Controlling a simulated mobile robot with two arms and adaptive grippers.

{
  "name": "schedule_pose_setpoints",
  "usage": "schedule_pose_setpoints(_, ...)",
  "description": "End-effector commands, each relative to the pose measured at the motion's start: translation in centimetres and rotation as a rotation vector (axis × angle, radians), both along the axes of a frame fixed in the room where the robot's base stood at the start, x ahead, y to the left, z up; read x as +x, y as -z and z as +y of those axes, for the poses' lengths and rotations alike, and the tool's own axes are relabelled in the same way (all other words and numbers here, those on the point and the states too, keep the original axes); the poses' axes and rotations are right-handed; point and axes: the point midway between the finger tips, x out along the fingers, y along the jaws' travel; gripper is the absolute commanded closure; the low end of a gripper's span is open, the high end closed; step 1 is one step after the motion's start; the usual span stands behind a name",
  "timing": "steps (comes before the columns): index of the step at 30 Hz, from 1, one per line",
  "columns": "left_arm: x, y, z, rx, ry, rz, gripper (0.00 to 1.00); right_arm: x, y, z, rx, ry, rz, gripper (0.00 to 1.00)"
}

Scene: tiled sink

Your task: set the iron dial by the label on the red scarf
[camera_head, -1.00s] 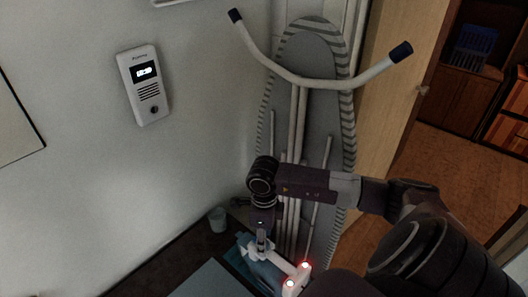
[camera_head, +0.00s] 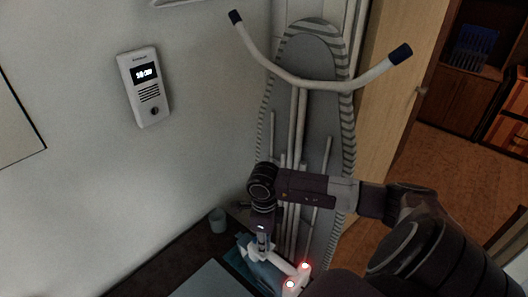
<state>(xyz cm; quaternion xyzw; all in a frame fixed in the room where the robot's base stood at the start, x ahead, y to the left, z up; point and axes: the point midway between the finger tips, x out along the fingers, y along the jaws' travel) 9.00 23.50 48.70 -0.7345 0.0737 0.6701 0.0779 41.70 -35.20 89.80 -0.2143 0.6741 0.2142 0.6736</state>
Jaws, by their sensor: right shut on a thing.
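What looks like the iron (camera_head: 282,262), with a white handle and blue body, is at the bottom centre. Two red lights glow at its near end. My right arm comes in from the right, and my right gripper (camera_head: 262,246) points down and is shut on the iron's white upper part at its far end. The fingers are small and dark here, so the exact part they hold, handle or dial, cannot be told. No dial marks can be read. The red scarf and its label are not in view. My left gripper is not in view.
A striped ironing board (camera_head: 312,55) leans upright behind my right arm. A small grey-blue cup (camera_head: 217,220) stands near the wall, left of the gripper. A white wall panel (camera_head: 144,88) has a lit display. A blue-grey flat surface (camera_head: 210,282) lies at the bottom.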

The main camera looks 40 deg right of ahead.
Motion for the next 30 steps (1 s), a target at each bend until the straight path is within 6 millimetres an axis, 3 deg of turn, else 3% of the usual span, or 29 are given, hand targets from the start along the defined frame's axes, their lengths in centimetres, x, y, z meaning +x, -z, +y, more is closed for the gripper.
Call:
schedule_pose_setpoints(8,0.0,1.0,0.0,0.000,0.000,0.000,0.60,0.1,0.2,0.0,0.000,0.108,-0.001,1.00)
schedule_pose_setpoints(30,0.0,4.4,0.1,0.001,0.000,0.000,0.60,0.1,0.1,-0.1,0.000,0.682,-0.003,1.00)
